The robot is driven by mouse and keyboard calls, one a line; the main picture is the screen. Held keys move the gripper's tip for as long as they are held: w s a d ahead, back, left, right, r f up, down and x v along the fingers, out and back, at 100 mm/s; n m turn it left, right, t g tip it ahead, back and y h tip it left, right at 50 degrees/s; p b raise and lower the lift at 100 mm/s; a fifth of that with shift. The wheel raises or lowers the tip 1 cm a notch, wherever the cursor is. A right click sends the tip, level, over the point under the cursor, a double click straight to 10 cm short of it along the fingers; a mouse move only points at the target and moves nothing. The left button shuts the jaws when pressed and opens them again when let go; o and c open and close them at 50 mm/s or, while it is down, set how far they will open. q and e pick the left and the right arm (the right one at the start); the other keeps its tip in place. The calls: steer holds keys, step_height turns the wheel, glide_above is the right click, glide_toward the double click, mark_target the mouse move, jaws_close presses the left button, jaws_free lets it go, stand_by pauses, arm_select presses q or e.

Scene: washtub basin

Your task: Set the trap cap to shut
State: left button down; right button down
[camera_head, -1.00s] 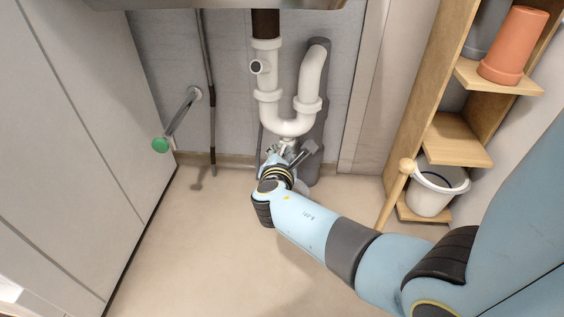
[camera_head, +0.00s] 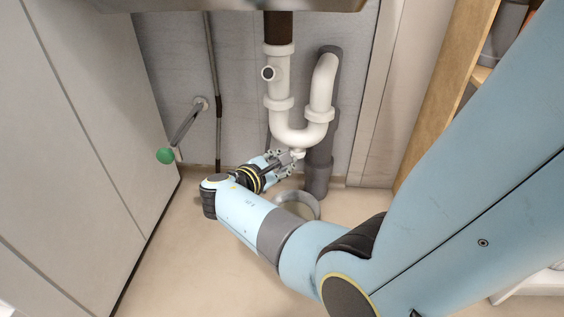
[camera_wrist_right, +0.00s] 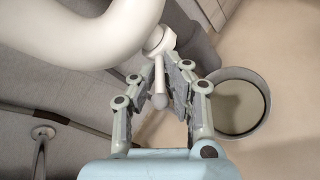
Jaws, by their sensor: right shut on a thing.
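The white U-shaped trap (camera_head: 300,134) hangs below the sink. The small white trap cap (camera_head: 297,154) sits at the bottom of its bend; in the right wrist view the cap (camera_wrist_right: 158,40) has a short white lever (camera_wrist_right: 159,90) sticking out toward me. My right gripper (camera_head: 288,160) is just below and left of the cap in the head view. In the right wrist view the fingers of my right gripper (camera_wrist_right: 160,95) are closed in on both sides of the lever and shut on it. My left gripper is not in view.
A round grey metal tub (camera_head: 298,204) stands on the floor below the trap, partly behind my right arm. A green-ended valve handle (camera_head: 166,155) juts out at the left. A grey pipe (camera_head: 319,165) stands right of the trap. A wooden shelf (camera_head: 447,95) is at the right.

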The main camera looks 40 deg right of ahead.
steer(key=c, duration=1.4)
jaws_free()
